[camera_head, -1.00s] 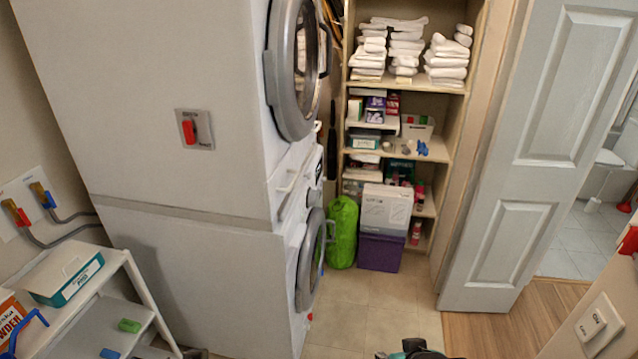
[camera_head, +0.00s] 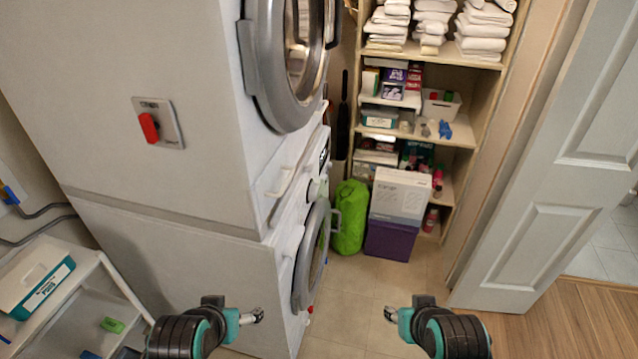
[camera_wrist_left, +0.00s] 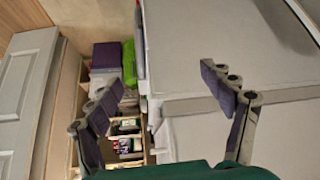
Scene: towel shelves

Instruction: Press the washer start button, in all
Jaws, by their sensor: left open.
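The washer (camera_head: 285,290) is the lower machine of a white stack at the left. Its round grey-rimmed door (camera_head: 312,255) faces right, seen at a steep angle. Its control panel (camera_head: 318,180) with a white knob lies above the door, and I cannot make out the start button. My left gripper (camera_head: 257,315) is in front of the stack's side, low in the head view, apart from the panel. In the left wrist view its two fingers (camera_wrist_left: 162,88) are spread and empty. My right gripper (camera_head: 389,313) hovers over the floor, and its jaws are too small to judge.
The upper machine's open-looking round door (camera_head: 290,65) overhangs the panel. A red switch (camera_head: 149,127) is on the stack's side. Shelves with towels (camera_head: 485,30), a green bag (camera_head: 350,215) and a purple box (camera_head: 390,240) stand behind. A white cart (camera_head: 85,265) is left. Tiled floor (camera_head: 350,300) is clear.

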